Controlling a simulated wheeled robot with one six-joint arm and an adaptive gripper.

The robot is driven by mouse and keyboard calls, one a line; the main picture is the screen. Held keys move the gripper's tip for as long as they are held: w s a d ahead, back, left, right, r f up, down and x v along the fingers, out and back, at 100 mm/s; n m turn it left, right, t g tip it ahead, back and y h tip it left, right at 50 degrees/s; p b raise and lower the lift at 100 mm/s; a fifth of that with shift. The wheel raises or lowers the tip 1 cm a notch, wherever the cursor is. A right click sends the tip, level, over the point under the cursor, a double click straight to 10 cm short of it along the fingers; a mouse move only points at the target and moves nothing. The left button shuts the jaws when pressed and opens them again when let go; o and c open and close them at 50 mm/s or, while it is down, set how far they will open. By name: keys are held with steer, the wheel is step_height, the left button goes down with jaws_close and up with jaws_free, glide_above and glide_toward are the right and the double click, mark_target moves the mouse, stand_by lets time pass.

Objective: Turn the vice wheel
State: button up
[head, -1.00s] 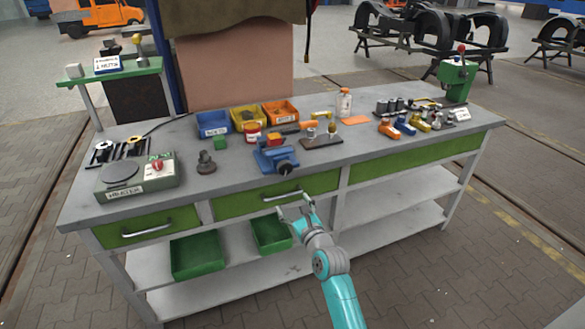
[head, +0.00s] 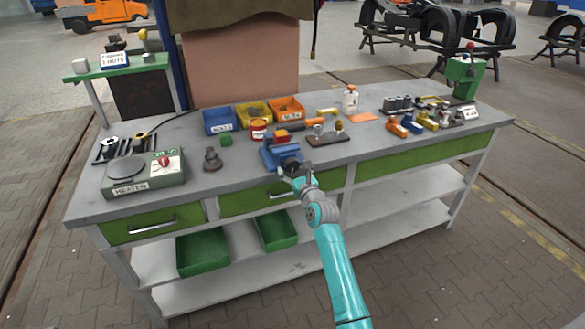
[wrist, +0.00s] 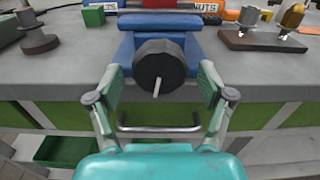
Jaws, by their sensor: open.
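The blue vice (head: 283,155) sits at the front edge of the grey workbench. Its dark round wheel (wrist: 159,66) faces me in the wrist view, with a small pale handle pin pointing down from its middle. My gripper (wrist: 160,88) is open, with one finger on each side of the wheel. A gap shows between each finger and the wheel, so I see no contact. In the head view my gripper (head: 296,177) is just in front of the vice and partly hides the wheel.
The workbench (head: 240,185) has a drawer handle (wrist: 158,128) below my gripper. A heater (head: 143,175) and a dark round-based part (head: 212,158) stand left of the vice. A brown block with fittings (head: 328,138) is close on its right. Bins (head: 219,122) stand behind.

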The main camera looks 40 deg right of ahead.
steer(key=shift+w+d, duration=0.15)
steer(key=shift+w, duration=0.35)
steer(key=c, duration=1.2)
steer(key=shift+o, duration=0.2)
steer(key=shift+n, duration=0.3)
